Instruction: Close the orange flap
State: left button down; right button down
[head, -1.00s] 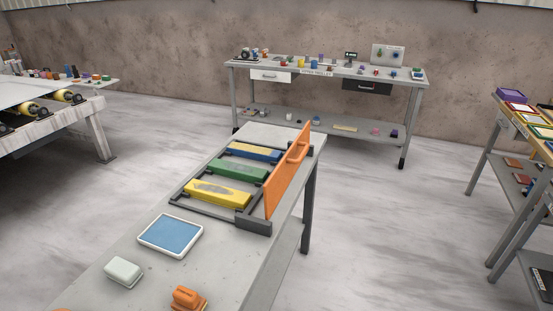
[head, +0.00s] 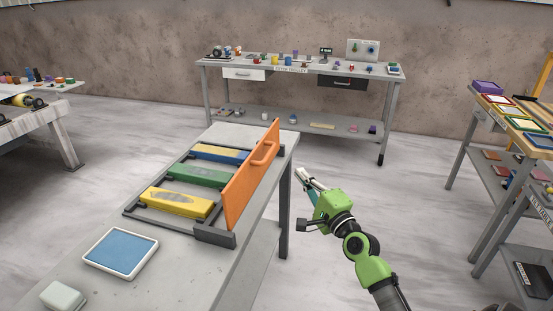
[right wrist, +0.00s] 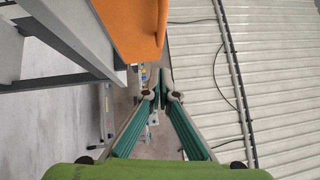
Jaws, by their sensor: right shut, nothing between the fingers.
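The orange flap (head: 250,178) stands upright along the right side of a dark frame (head: 215,236) on the stone slab. It has an orange handle (head: 264,153) on its right face. The flap also shows at the top of the right wrist view (right wrist: 135,28). My right gripper (head: 301,177) is beyond the slab's right edge, to the right of the flap and apart from it. Its fingers (right wrist: 164,92) are shut and empty. My left gripper is not in view.
Blue, green (head: 198,174) and yellow (head: 176,202) blocks lie in the frame. A blue-topped white tray (head: 121,252) and a pale block (head: 63,297) lie on the near slab. A workbench (head: 305,68) stands behind, a rack (head: 500,150) at right. Open floor surrounds the slab.

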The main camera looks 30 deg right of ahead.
jog(key=w+a+r+p, duration=0.1)
jog(key=w+p, duration=0.1)
jog(key=w, duration=0.7)
jog(key=shift+a, duration=0.4)
jog(key=shift+r, duration=0.15)
